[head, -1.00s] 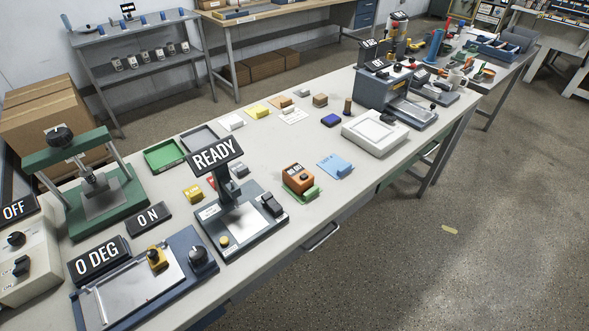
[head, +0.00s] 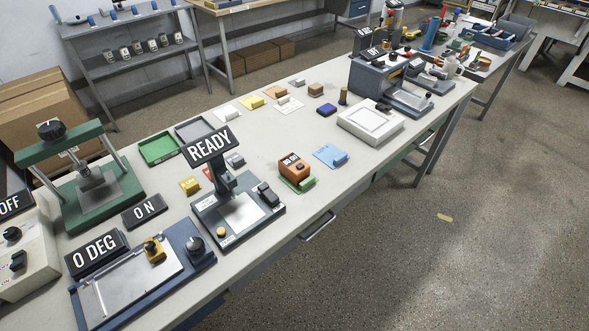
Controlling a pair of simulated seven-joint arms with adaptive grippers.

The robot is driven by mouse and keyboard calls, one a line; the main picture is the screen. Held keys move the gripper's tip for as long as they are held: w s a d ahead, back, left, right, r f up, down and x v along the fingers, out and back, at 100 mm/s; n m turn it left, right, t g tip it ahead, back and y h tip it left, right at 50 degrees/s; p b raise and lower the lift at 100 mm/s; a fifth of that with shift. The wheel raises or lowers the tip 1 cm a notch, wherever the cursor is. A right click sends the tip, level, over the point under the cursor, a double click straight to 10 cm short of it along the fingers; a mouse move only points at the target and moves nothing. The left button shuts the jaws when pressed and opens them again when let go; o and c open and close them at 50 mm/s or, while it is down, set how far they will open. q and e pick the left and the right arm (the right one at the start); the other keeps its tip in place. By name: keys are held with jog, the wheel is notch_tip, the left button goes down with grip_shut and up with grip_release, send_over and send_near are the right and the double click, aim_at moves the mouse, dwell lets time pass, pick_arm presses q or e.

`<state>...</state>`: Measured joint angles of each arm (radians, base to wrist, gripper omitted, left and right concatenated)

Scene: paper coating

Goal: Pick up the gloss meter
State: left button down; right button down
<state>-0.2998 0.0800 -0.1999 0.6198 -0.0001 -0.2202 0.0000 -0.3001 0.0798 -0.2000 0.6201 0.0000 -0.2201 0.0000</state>
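Neither of my grippers is in view.
A blue plate device (head: 135,285) is front left. Bare bench surrounds the orange device's back.

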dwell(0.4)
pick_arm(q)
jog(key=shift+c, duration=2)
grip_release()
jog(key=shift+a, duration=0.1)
